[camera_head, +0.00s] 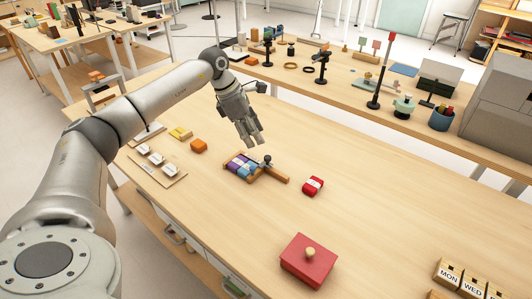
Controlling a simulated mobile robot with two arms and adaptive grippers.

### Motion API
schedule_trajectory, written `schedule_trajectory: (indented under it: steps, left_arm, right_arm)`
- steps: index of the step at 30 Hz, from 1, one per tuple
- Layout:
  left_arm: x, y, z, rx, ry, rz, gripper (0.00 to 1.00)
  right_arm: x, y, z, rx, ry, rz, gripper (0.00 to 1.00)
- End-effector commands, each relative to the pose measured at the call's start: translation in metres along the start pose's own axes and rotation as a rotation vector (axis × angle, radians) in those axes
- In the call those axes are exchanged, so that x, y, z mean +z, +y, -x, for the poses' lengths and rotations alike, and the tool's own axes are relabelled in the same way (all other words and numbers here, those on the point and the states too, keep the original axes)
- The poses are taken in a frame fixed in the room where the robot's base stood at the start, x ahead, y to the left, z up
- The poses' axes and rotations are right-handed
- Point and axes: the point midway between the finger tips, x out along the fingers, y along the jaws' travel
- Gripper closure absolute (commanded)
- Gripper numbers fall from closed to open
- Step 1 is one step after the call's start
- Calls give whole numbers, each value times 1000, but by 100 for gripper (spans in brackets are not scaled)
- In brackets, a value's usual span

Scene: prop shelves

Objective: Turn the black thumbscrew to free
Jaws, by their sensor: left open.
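The black thumbscrew (267,159) stands on a small wooden clamp frame (273,174) in the middle of the table. Purple and blue blocks (241,166) sit within the frame at its left side. My left gripper (252,142) hangs from its arm just above and slightly left of the thumbscrew, fingers pointing down. It is open, with nothing seen between the fingers, and appears apart from the thumbscrew. Which way the thumbscrew is turned is too small to tell. My right gripper is not in view.
A red block (313,186) lies right of the frame, and a red box with a knob (308,262) stands nearer. An orange block (198,146), a yellow piece (180,133) and a wooden board (158,166) lie left. Lettered day blocks (470,280) stand at front right. The table's right middle is clear.

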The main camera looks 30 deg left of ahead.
Motion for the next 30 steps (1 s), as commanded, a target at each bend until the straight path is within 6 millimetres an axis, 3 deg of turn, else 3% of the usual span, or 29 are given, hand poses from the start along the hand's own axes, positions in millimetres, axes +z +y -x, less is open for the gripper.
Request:
schedule_trajectory:
  steps: [9,15,26,30]
  left_arm:
    - [2,-2,-60,-4,-2,1,58]
    - [2,-1,-83,-1,-3,0,58]
    - [2,-1,-89,0,-4,0,58]
    - [2,-1,-89,0,-4,0,75]
  right_arm:
    - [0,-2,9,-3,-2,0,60]
    - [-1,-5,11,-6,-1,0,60]
    - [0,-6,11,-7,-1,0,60]
    - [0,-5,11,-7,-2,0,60]
